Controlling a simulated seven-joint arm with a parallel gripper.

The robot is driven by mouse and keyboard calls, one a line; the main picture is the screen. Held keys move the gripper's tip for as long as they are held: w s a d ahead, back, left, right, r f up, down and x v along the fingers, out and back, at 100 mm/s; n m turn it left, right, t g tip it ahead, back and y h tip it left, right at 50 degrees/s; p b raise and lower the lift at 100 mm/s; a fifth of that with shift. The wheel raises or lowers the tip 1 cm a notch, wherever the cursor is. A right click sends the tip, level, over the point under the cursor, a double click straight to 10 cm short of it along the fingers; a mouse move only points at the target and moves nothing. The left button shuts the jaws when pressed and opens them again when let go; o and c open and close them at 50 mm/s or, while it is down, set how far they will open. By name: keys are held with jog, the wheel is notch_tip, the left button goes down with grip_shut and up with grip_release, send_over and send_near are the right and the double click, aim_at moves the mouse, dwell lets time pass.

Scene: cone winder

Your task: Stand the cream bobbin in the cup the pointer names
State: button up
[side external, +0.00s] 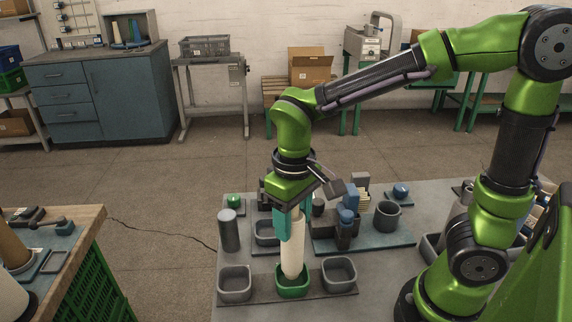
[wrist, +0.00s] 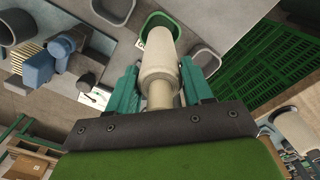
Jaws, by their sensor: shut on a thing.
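The cream bobbin (side external: 293,249) is upright in my gripper (side external: 290,222), whose teal fingers are shut on it. It also shows in the wrist view (wrist: 158,62), between the fingers (wrist: 165,88). Its lower end is at the mouth of the green cup (side external: 293,292), the middle of three in a row; I cannot tell whether it touches the floor. Grey cups stand to the left (side external: 235,294) and right (side external: 340,284), both apparently empty. A pale plate with dark and green marks (wrist: 95,97) is partly visible in the wrist view; I cannot make out any pointer's direction.
A dark grey cylinder (side external: 229,231) stands behind the left cup. A wooden bench (side external: 75,237) with green crates is at the left.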

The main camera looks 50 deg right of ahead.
jog(key=shift+f, duration=0.7)
jog(key=shift+f, duration=0.75)
dwell(0.4)
jog(key=shift+f, duration=0.3)
jog(key=o, duration=1.1)
jog(key=shift+o, duration=0.2)
